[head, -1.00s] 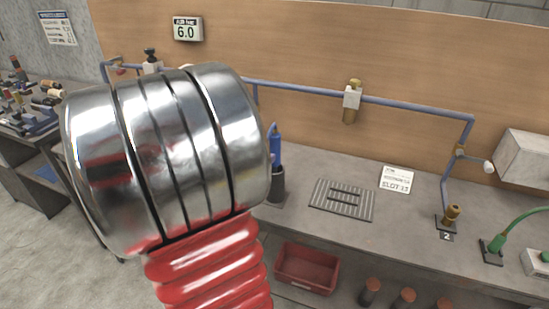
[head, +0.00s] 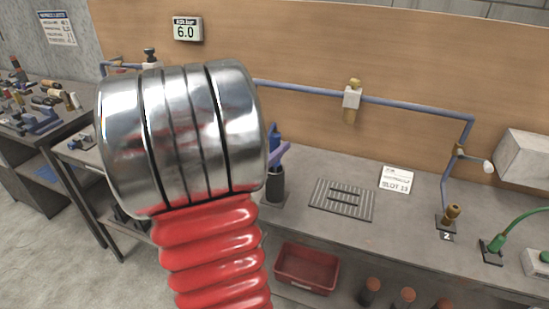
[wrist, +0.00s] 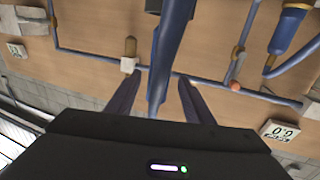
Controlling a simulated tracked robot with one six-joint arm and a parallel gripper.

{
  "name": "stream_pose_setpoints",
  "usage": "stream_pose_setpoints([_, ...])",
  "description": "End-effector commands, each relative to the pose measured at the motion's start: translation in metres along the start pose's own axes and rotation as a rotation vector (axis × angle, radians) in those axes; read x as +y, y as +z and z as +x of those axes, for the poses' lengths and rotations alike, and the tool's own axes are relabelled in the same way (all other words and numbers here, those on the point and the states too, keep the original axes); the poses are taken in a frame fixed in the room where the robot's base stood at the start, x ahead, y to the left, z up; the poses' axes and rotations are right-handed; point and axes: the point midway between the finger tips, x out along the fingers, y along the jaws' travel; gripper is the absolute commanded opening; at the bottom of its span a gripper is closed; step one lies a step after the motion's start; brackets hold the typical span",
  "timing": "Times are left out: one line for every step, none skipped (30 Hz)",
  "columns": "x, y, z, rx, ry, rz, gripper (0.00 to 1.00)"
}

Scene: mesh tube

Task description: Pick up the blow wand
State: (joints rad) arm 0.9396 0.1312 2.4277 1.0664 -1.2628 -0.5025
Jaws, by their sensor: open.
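The blue blow wand (head: 274,130) stands upright in a dark cylindrical holder (head: 275,186) on the bench. My arm hides part of it in the head view. In the wrist view a long blue shape, which looks like the wand (wrist: 169,45), runs down between the two dark purple fingers. My gripper (wrist: 160,81) is open, with a visible gap on each side of the blue shape. In the head view only a purple piece of my gripper (head: 280,153) shows, beside the wand above the holder; the rest is behind my arm.
A blue pipe (head: 410,103) runs along the wooden back panel. A slotted grate (head: 342,199) and a white card (head: 396,180) lie right of the holder. A brass fitting (head: 452,214) stands further right.

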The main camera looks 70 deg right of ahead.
Motion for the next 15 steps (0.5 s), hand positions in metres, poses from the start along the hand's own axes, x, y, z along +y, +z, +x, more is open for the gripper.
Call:
stream_pose_setpoints([0.000, 0.000, 0.001, 0.000, 0.000, 0.000, 0.47])
stream_pose_setpoints([0.000, 0.000, 0.002, 0.000, 0.001, 0.000, 0.47])
stream_pose_setpoints([0.001, 0.000, 0.004, 0.000, 0.002, 0.000, 0.47])
stream_pose_setpoints([0.001, 0.000, 0.005, 0.000, 0.002, 0.000, 0.47])
stream_pose_setpoints([0.001, 0.000, 0.008, -0.001, 0.003, 0.001, 0.47])
stream_pose_setpoints([0.002, 0.000, 0.011, -0.001, 0.002, 0.000, 0.47])
stream_pose_setpoints([0.002, 0.000, 0.014, -0.001, 0.002, 0.000, 0.47])
stream_pose_setpoints([0.003, 0.000, 0.018, -0.001, 0.003, 0.000, 0.47])
stream_pose_setpoints([0.003, 0.000, 0.023, -0.001, 0.004, 0.000, 0.47])
stream_pose_setpoints([0.003, -0.001, 0.027, 0.000, 0.004, 0.000, 0.47])
stream_pose_setpoints([0.004, -0.001, 0.031, 0.000, 0.004, 0.000, 0.47])
stream_pose_setpoints([0.003, 0.000, 0.036, -0.001, 0.003, -0.001, 0.47])
stream_pose_setpoints([0.003, 0.000, 0.040, -0.001, 0.003, 0.000, 0.47])
stream_pose_setpoints([0.003, -0.001, 0.043, -0.001, 0.003, 0.000, 0.47])
stream_pose_setpoints([0.003, -0.001, 0.047, 0.000, 0.003, 0.000, 0.47])
